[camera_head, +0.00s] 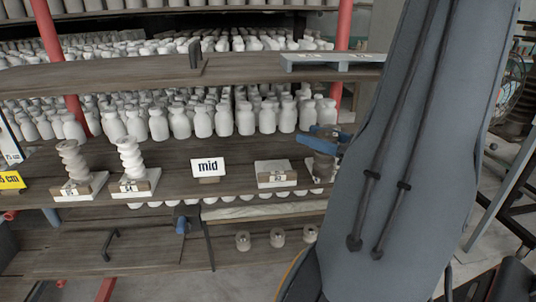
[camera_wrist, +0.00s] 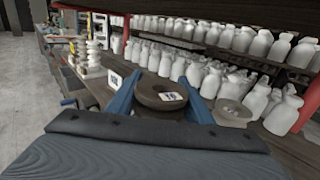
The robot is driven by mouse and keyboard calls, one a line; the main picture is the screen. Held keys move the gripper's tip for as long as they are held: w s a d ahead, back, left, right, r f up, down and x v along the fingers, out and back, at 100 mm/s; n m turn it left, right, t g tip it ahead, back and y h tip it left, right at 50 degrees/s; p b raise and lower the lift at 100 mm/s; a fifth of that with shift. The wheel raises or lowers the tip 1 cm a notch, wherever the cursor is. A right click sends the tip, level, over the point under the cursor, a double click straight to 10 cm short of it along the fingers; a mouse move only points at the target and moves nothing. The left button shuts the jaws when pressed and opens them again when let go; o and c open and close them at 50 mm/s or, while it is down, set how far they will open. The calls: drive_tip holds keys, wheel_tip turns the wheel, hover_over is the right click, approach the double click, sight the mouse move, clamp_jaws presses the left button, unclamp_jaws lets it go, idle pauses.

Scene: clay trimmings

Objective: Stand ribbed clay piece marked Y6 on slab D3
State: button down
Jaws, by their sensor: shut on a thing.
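My gripper (camera_head: 325,138) is at the right of the middle shelf in the head view, its blue jaws partly behind my arm. In the wrist view my gripper (camera_wrist: 160,98) is shut on a round brown-grey clay piece (camera_wrist: 148,88) with a white tag on top. The tag is tilted and hard to read, but may be Y6. In the head view a dark clay shape (camera_head: 322,166) shows below the jaws, over a pale slab edge. Left of it a pale slab (camera_head: 272,167) lies bare, its label too small to read surely.
Two pale twisted pieces (camera_head: 72,160) (camera_head: 131,157) stand on labelled slabs at the left. Rows of white bottles (camera_head: 202,120) fill the shelf behind. An upper board (camera_head: 130,75) runs above.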

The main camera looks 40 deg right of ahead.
drive_tip(key=f+p+x, duration=0.1)
drive_tip(key=p+x, duration=0.1)
drive_tip(key=x, duration=0.6)
drive_tip(key=f+p+x, duration=0.2)
drive_tip(key=x, duration=0.7)
drive_tip(key=shift+f+p, duration=0.3)
drive_tip(key=shift+a+f, duration=0.1)
drive_tip(key=c, duration=0.9)
unclamp_jaws()
drive_tip(key=b+v, duration=0.2)
drive_tip(key=v, duration=1)
drive_tip(key=shift+b, duration=0.4)
